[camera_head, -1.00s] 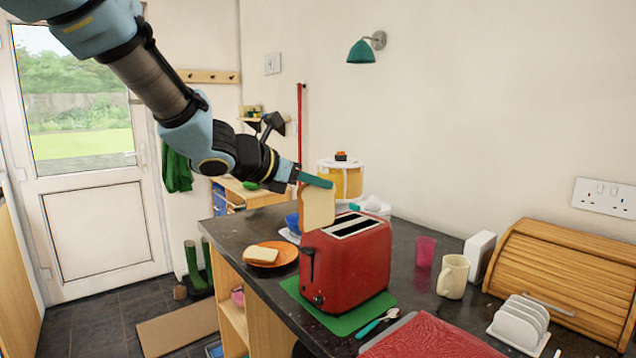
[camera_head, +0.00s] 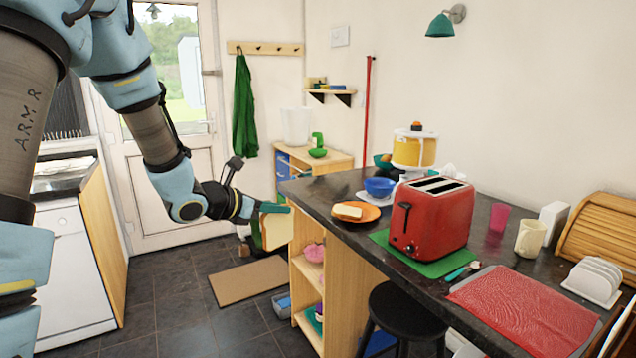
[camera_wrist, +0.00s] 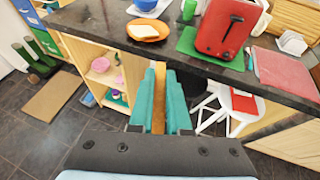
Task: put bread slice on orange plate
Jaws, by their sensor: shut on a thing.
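My gripper (camera_head: 270,208) is shut on a bread slice (camera_head: 277,231), which hangs upright below the teal fingers, to the left of the counter's end. In the wrist view the slice (camera_wrist: 159,98) shows edge-on between the fingers. The orange plate (camera_head: 369,212) lies on the dark counter near its left end, to the right of my gripper. Another bread slice (camera_head: 348,211) lies flat on it. The plate also shows in the wrist view (camera_wrist: 133,33), beyond the fingers.
A red toaster (camera_head: 432,217) stands on a green mat right of the plate, with a blue bowl (camera_head: 379,187) behind the plate. Open shelves (camera_head: 305,270) are under the counter end. A black stool (camera_head: 403,312) stands in front.

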